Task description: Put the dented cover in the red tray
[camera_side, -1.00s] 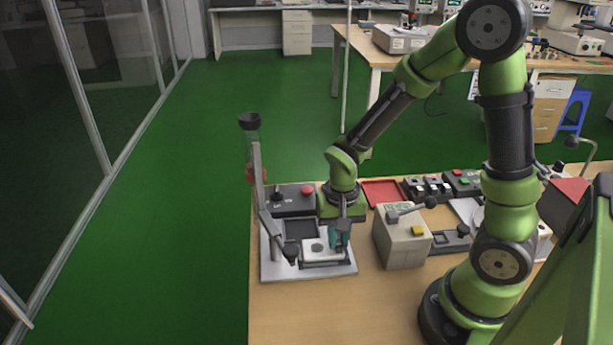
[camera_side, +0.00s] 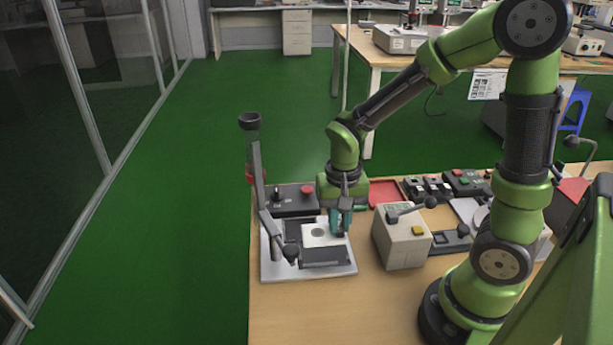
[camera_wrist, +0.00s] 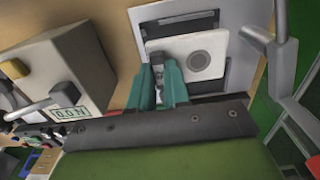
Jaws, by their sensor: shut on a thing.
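My gripper (camera_side: 341,220) is shut on the edge of a white, flat cover with a round grey mark (camera_side: 317,233). The cover is held above the press fixture (camera_side: 277,272), a light base plate with dark recesses and an upright lever. In the wrist view the teal fingers (camera_wrist: 168,84) pinch the cover (camera_wrist: 215,45) at its near left edge, with the fixture plate behind it. The red tray (camera_side: 384,192) lies behind and to the right of my gripper and looks empty in the part that shows. The dent itself is too small to make out.
A beige box with a lever and yellow button (camera_side: 402,242) stands right of the fixture. A dark control box with a red button (camera_side: 295,203) sits behind the fixture. The fixture's tall lever (camera_side: 262,190) rises at left. The front of the table is clear.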

